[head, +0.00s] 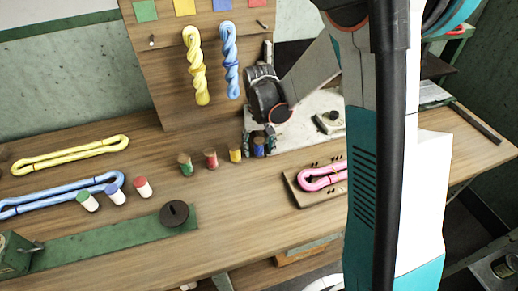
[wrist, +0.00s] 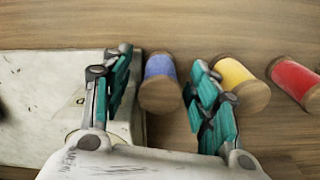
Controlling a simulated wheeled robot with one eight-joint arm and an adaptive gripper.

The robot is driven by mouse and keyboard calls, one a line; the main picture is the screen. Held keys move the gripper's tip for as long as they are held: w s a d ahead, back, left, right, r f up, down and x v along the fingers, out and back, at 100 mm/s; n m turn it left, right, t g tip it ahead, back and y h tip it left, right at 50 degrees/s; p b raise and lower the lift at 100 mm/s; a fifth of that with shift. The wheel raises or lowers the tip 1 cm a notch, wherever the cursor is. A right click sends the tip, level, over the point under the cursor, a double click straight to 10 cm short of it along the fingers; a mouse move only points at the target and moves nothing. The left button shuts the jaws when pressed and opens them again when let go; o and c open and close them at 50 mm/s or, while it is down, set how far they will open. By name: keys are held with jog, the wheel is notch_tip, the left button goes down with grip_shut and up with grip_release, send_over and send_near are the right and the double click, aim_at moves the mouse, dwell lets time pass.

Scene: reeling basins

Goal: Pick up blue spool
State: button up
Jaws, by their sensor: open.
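The blue spool (head: 259,148) stands on the wooden table in the head view, at the right end of a row of spools. In the wrist view the blue spool (wrist: 160,82) lies between my gripper's two fingers, with a gap showing on both sides. My gripper (head: 258,141) is open around it in the head view. It also shows in the wrist view (wrist: 158,78), with its teal fingers spread. The right finger is closer to the spool than the left.
The yellow spool (wrist: 240,84) stands just beyond my right finger, and the red spool (wrist: 294,80) stands farther right. A green spool (head: 185,164) ends the row. A pale plate (wrist: 35,110) lies under my left finger. A board (head: 293,187) with pink yarn is nearby.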

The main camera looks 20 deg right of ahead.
jog(key=c, duration=1.2)
jog(key=shift+r, duration=0.2)
